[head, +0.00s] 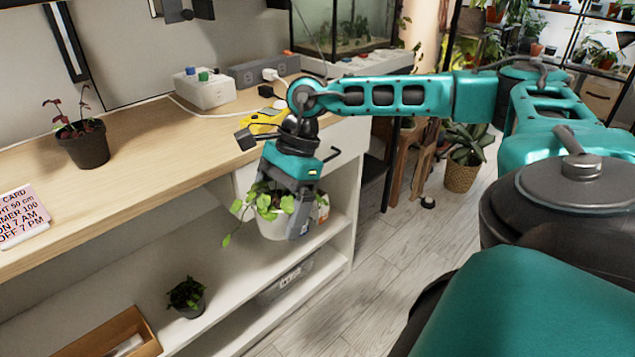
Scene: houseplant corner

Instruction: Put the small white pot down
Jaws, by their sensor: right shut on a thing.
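The small white pot (271,229) holds a leafy green trailing plant (268,203). My right gripper (286,212) points down and is shut on the pot, with one grey finger along its right side. The other finger is largely hidden by leaves. The pot looks nearly upright. It appears in front of the wooden bench top (130,185), below its level and above the lower shelf (130,270). I cannot tell whether its base touches anything. My left gripper is not in view.
A dark pot with a reddish plant (84,145) and a printed card (22,215) stand on the bench. A white box (204,89) and yellow tool (262,122) are farther back. A small dark potted plant (187,297) and wooden tray (110,340) sit lower. Much bench top is clear.

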